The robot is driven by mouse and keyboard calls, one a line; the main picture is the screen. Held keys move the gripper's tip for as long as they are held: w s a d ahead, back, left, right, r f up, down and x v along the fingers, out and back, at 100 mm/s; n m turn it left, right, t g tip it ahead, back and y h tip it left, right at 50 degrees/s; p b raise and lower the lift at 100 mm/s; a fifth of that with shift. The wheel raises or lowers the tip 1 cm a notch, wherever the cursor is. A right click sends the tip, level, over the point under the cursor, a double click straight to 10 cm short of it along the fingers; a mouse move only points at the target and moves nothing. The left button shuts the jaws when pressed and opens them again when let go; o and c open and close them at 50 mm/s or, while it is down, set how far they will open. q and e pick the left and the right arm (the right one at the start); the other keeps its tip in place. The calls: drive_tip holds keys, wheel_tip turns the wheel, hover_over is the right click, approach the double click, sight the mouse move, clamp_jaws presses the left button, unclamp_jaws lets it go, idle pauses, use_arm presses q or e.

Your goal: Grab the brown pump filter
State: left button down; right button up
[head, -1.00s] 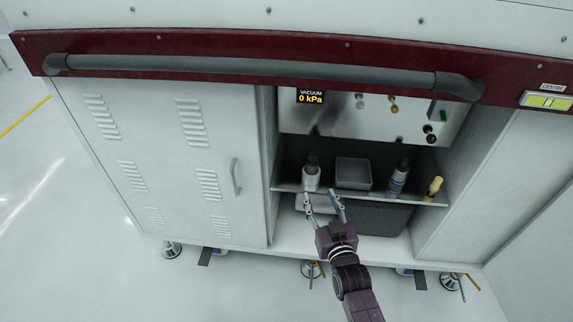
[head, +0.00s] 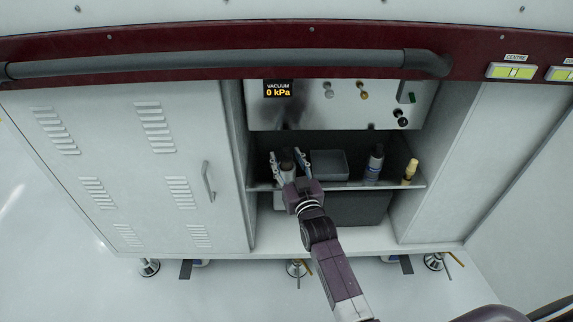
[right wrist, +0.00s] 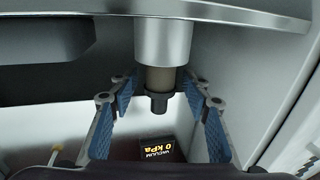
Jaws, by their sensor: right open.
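A slim upright piece with a dark top (head: 287,155) stands on the cabinet shelf at its left end. In the right wrist view, which is upside down, it shows a metallic cylinder, a brown band (right wrist: 160,80) and a dark tip; this brown part looks like the pump filter. My right gripper (head: 289,163) is open around it, one finger on each side. The right wrist view shows gaps between the blue pads of the gripper (right wrist: 160,88) and the piece. In the head view the gripper hides its lower part. My left gripper is not in view.
A grey open bin (head: 328,163), a dark bottle with a pale label (head: 374,166) and a small tan piece (head: 409,173) stand farther right on the shelf (head: 345,185). A panel with a vacuum display (head: 278,89) and knobs hangs above. A closed door (head: 140,170) lies left.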

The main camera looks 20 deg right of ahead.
drive_tip(key=shift+c, duration=0.4)
drive_tip(key=c, duration=0.9)
drive_tip(key=shift+c, duration=0.2)
drive_tip(key=shift+r, duration=0.2)
